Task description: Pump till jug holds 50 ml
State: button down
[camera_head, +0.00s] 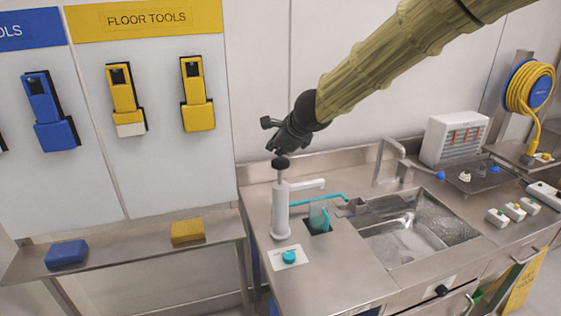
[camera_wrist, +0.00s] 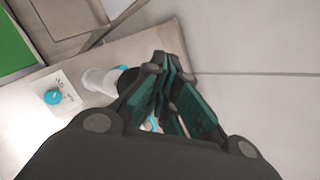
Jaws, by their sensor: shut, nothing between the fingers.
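A white pump (camera_head: 281,212) stands upright on the steel counter, with a dark knob (camera_head: 280,163) on a thin rod at its top and a pale spout pointing right. My gripper (camera_head: 282,150) is shut and empty, pointing down right at the knob; whether it touches the knob I cannot tell. In the wrist view my gripper (camera_wrist: 168,75) has its fingers together, and the white pump (camera_wrist: 98,79) shows partly behind them. A clear jug (camera_head: 319,215) with a turquoise handle stands in a dark square spot right of the pump. Its liquid level is too small to read.
A turquoise dial (camera_head: 289,256) on a white plate sits in front of the pump. A sink (camera_head: 415,232) with a tap lies to the right. A side shelf (camera_head: 125,255) holds a blue block (camera_head: 67,253) and a yellow block (camera_head: 187,231). The air above the sink is clear.

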aim_at(278, 162)
jog(key=shift+f, duration=0.1)
dwell(0.3)
jog(key=shift+f+b, duration=0.35)
jog(key=shift+b, duration=0.1)
jog(key=shift+f+b, duration=2)
jog(key=shift+f, duration=0.15)
dwell(2.8)
jog(key=shift+r, duration=0.1)
jog(key=shift+r+p, duration=2.5)
jog(key=shift+p, duration=0.2)
jog(key=shift+r, duration=0.1)
